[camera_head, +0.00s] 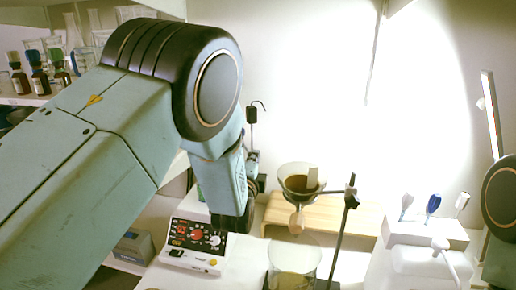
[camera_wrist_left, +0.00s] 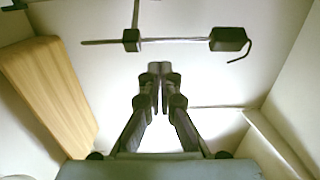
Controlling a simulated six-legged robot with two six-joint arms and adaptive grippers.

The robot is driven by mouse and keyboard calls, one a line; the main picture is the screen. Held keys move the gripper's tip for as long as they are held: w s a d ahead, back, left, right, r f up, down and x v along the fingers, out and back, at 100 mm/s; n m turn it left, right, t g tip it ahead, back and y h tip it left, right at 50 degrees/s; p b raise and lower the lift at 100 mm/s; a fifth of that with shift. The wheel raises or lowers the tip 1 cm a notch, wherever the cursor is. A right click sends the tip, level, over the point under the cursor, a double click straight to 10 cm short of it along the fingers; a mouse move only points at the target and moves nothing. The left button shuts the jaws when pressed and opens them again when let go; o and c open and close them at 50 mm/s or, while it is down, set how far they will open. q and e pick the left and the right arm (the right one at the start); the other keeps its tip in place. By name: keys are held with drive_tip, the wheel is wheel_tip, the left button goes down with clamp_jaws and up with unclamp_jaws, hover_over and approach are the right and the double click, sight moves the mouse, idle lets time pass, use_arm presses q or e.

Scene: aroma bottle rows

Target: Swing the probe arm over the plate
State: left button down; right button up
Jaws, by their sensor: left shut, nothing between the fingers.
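The probe arm is a thin rod with a black block (camera_head: 252,115) and a hooked end, just right of my left arm in the head view. In the left wrist view the rod (camera_wrist_left: 175,41) runs across the top, with two black blocks and a dark hook at its right end. My left gripper (camera_wrist_left: 160,68) is shut and empty, its fingertips below the rod in that picture, with a visible gap. In the head view my left arm hides much of the hot-plate device (camera_head: 195,240), and its plate top cannot be made out. My right gripper is out of view.
A dark-filled funnel (camera_head: 298,181) sits above a glass beaker (camera_head: 294,262), beside a stand rod (camera_head: 345,225). A wooden board (camera_head: 330,214) lies behind. A white holder (camera_head: 425,234) with brushes stands right. Bottles (camera_head: 40,75) line a shelf at upper left.

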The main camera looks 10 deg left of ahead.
use_arm(q)
drive_tip(key=w, duration=0.5)
drive_tip(key=shift+w+a+r, duration=0.1)
drive_tip(key=shift+a+r, duration=0.1)
drive_tip(key=shift+a, duration=0.2)
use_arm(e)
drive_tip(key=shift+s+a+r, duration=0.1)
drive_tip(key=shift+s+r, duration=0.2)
use_arm(q)
drive_tip(key=shift+f, duration=0.1)
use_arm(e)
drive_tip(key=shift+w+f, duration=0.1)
